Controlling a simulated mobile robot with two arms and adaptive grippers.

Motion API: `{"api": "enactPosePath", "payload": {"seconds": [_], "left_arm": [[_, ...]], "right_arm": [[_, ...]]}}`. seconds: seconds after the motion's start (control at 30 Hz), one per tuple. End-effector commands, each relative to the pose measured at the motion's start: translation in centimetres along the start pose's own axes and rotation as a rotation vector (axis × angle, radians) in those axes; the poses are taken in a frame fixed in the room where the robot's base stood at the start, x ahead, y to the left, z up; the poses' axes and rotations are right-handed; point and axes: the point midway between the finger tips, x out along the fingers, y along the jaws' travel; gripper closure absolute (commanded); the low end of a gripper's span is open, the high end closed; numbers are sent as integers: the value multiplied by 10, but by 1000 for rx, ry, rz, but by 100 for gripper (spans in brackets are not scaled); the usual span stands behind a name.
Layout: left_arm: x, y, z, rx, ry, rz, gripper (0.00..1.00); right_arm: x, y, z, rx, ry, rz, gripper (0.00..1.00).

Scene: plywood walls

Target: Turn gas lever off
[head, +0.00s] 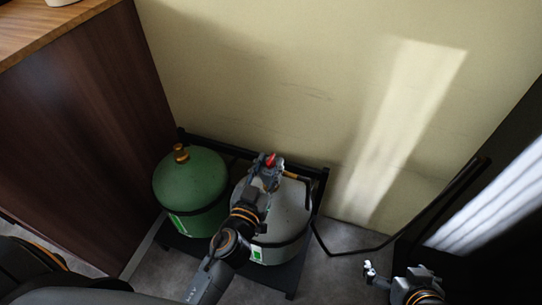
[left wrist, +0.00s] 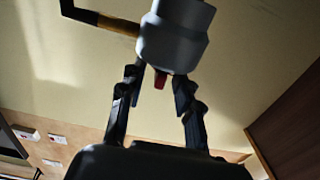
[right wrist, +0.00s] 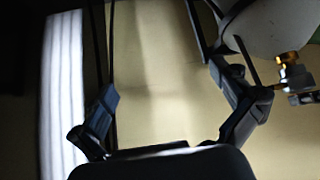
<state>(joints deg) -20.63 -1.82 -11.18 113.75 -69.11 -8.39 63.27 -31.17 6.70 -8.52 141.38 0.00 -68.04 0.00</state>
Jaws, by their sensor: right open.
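The red gas lever (head: 271,160) shows on top of the grey gas tank (head: 296,207) in the head view. In the left wrist view, the red lever (left wrist: 160,80) hangs below a grey valve body (left wrist: 175,38). My left gripper (head: 269,169) is over the tank's top; its fingers (left wrist: 158,88) are apart, one on each side of the lever, with gaps visible. The valve is partly hidden by my gripper in the head view. My right gripper (head: 369,269) is open and empty, low and right of the tank; its fingers (right wrist: 166,105) are spread.
A green tank (head: 190,180) with a brass valve stands left of the grey one, in a black rack (head: 321,182). A dark wood cabinet (head: 80,130) is at left. A black hose (head: 350,252) runs right along the floor. The wall is behind.

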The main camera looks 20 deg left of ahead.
Motion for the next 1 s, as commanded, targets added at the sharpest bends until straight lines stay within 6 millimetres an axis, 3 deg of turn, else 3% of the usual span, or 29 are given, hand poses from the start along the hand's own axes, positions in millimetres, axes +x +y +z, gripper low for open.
{"api": "enactPosePath", "payload": {"seconds": [0.2, 0.57, 0.73, 1.0], "left_arm": [[17, 0, -1, 2, 1, 0, 67], [20, 0, 0, 0, -1, -1, 67], [20, 0, 0, 0, 0, -1, 98], [20, 0, 0, 1, 0, 2, 100]], "right_arm": [[-7, 3, 23, 3, -116, 7, 0], [-8, 4, 30, 4, -143, 8, 0], [-8, 4, 29, 4, -142, 8, 0], [-9, 4, 29, 4, -144, 9, 0]]}}
